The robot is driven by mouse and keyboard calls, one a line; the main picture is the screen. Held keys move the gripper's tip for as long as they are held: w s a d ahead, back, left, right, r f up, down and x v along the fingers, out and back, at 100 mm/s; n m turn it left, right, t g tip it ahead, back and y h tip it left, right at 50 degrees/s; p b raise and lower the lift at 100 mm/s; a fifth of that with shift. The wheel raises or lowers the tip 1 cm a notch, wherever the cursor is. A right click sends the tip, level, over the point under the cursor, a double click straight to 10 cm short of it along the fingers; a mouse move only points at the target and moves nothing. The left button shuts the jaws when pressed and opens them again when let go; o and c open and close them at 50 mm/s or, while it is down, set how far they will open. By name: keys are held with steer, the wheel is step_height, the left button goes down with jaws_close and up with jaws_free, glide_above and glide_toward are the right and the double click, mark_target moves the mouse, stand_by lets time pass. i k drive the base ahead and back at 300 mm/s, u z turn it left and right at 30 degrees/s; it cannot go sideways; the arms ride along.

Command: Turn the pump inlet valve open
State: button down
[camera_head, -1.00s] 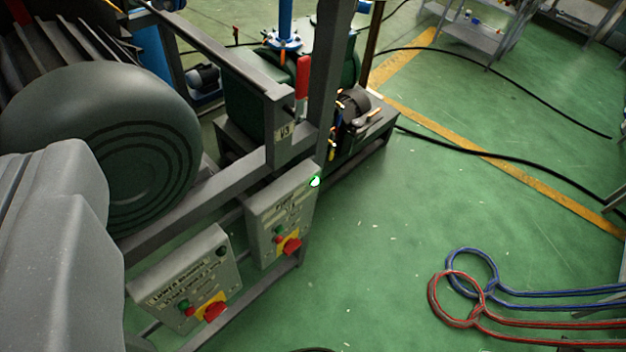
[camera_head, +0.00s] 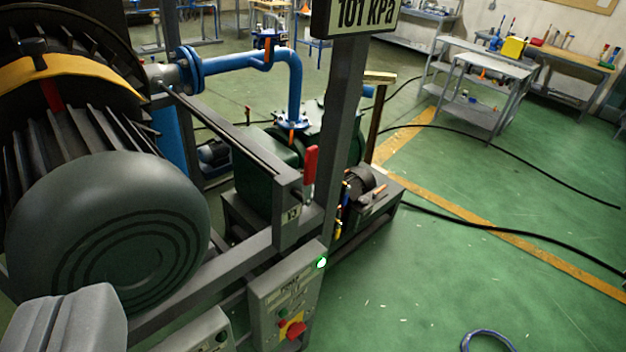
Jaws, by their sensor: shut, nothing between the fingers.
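A red lever handle (camera_head: 310,164) stands upright on the grey frame, beside a small tag (camera_head: 291,213) that is hard to read. A blue pipe (camera_head: 240,61) bends down to a flange (camera_head: 292,120) on the dark green pump (camera_head: 265,168). A small orange part (camera_head: 268,52) shows on or behind this pipe. I cannot tell which of these is the pump inlet valve. My gripper's fingers are not in view; only a grey part of my own body shows at the lower left.
A display reading 101 kPa (camera_head: 362,14) tops a dark post (camera_head: 342,130). A control box (camera_head: 286,298) with a lit green lamp and red knob hangs below. A large dark motor (camera_head: 105,230) blocks the left. Green floor (camera_head: 450,265) is open at right, with black cables crossing it.

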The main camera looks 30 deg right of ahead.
mark_target(312, 153)
steer(key=u, duration=1.85)
steer(key=k, duration=1.3)
steer(key=z, duration=1.3)
steer(key=i, duration=1)
steer(key=u, duration=0.05)
